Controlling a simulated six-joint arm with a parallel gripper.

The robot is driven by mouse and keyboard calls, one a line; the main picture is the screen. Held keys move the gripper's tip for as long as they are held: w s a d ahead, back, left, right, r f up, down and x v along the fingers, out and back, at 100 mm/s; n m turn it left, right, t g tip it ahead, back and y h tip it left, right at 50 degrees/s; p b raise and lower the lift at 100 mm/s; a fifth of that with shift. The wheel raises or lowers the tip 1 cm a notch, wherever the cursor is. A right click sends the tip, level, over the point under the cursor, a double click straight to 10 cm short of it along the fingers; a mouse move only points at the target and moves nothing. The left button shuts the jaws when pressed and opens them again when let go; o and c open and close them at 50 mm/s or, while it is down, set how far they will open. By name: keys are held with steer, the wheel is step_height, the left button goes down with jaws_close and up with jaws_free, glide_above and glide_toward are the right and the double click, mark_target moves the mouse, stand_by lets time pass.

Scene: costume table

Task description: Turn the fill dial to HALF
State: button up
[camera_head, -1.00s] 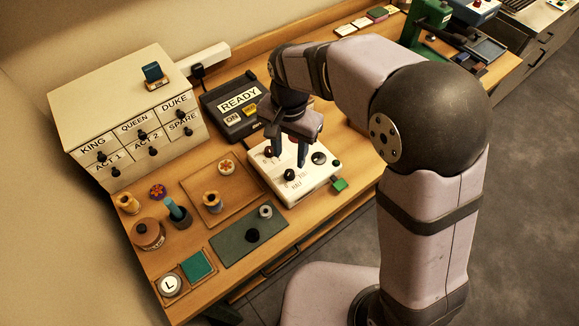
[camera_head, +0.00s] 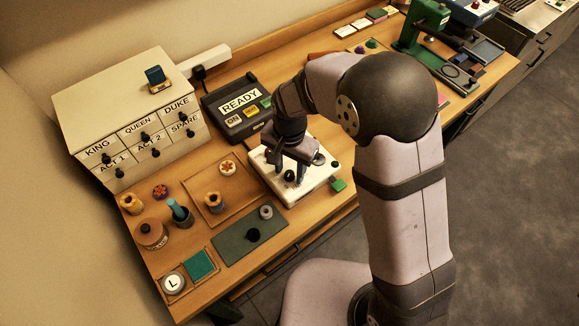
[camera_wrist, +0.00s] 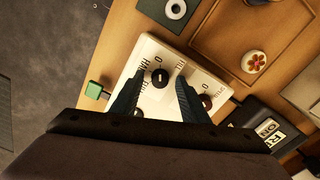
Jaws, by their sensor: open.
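The white dial box (camera_head: 318,181) stands near the table's front edge. A round black dial (camera_wrist: 160,77) with a light pointer mark is on its top, with partly hidden lettering beside it that seems to begin HA. The dial also shows in the head view (camera_head: 289,176). A second, dark red knob (camera_wrist: 206,102) sits beside my right finger in the wrist view. My gripper (camera_wrist: 160,80) is open, with one finger on either side of the black dial. I cannot tell whether the fingers touch it. The gripper also shows over the box in the head view (camera_head: 288,172).
A green block (camera_head: 338,185) is at the box's right side. The READY panel (camera_head: 238,112) stands behind the box. A dark green mat (camera_head: 236,238) and a wooden tray (camera_head: 207,176) lie to the left. The drawer cabinet (camera_head: 105,95) is at the back left.

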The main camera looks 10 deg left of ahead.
steer(key=shift+c, duration=0.3)
jaws_close()
steer(key=shift+n, duration=0.4)
steer(key=n, duration=1.1)
steer(key=shift+w, duration=0.1)
stand_by(0.4)
steer(key=shift+o, duration=0.3)
jaws_free()
